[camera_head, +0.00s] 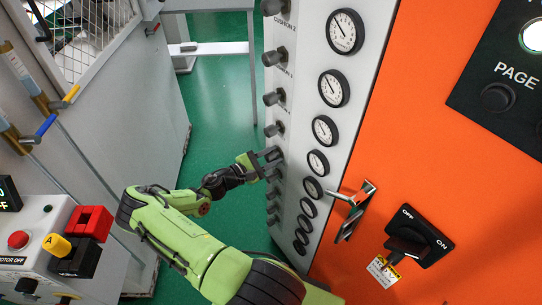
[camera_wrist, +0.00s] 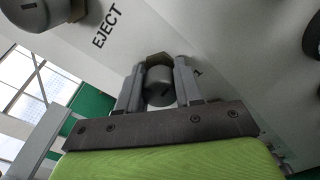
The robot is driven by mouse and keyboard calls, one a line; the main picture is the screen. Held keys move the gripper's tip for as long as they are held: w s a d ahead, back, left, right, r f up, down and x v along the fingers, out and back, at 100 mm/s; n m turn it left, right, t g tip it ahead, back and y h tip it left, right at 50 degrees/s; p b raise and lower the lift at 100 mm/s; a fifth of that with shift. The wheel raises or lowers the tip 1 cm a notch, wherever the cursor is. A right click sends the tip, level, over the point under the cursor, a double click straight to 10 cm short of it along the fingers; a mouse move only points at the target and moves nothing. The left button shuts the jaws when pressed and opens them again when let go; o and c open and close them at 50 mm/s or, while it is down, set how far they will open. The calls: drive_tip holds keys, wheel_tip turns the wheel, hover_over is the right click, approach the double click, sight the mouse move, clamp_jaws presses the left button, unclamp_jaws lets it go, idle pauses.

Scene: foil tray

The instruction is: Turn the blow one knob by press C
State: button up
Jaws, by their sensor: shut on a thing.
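My gripper (camera_head: 268,160) reaches the left edge of the grey-white panel (camera_head: 301,75), at one of the lower grey knobs in its column. In the wrist view my gripper (camera_wrist: 159,84) has a finger on each side of a round grey knob (camera_wrist: 160,90) and is shut on it. The knob has a dark slot mark on its face and a hexagonal collar behind it. Its label is mostly hidden by the right finger, so I cannot read whether it says blow one or press C.
Another knob (camera_wrist: 42,8) beside the word EJECT is at the wrist view's upper left. Round gauges (camera_head: 345,32) run down the panel beside the knobs. An orange cabinet with a latch handle (camera_head: 352,205) and an ON/OFF switch (camera_head: 410,246) stands right. Green floor (camera_head: 222,95) is open behind.

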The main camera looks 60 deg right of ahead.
drive_tip(key=shift+s, duration=0.1)
drive_tip(key=o, duration=1)
drive_tip(key=v, duration=1.6)
drive_tip(key=shift+d+p, duration=0.1)
drive_tip(key=shift+p, duration=0.2)
idle(0.7)
